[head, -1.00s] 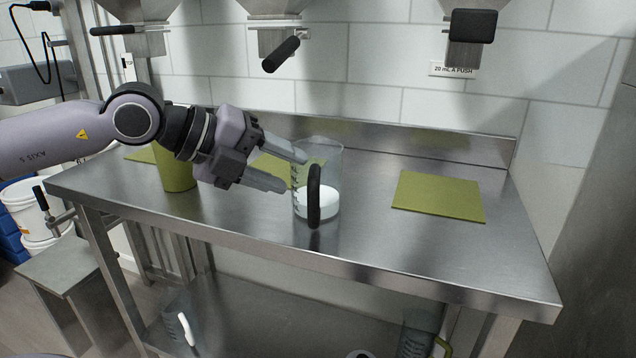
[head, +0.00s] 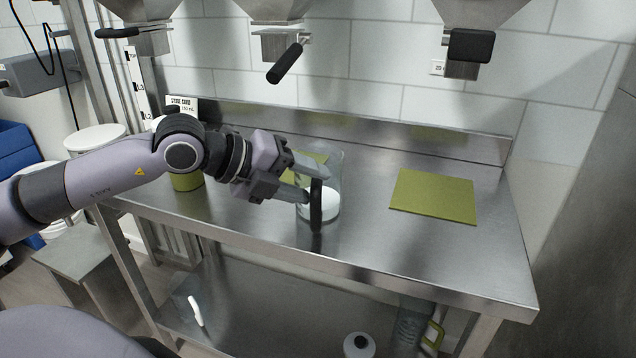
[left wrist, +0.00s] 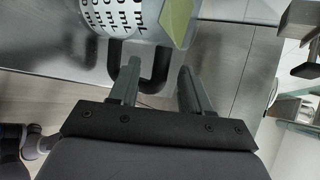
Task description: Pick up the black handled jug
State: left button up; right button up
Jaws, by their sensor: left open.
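In the left wrist view, the jug's printed side (left wrist: 113,14) shows at the top. One side of the black handle (left wrist: 162,62) lies between the spread fingers (left wrist: 158,68); I cannot tell whether they touch it. My right gripper is out of view.
A green mat (head: 434,196) lies to the right on the table (head: 400,255). A green container (head: 187,182) stands behind my left arm. Hopper nozzles with black handles (head: 285,63) hang above. More vessels, one green-handled (head: 433,335), sit on the lower shelf.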

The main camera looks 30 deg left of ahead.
pick_arm(q)
jog(key=shift+x, duration=0.95)
jog(key=shift+w+d, duration=0.1)
jog(key=shift+d, duration=0.05)
grip_shut()
jog(key=shift+r, duration=0.1)
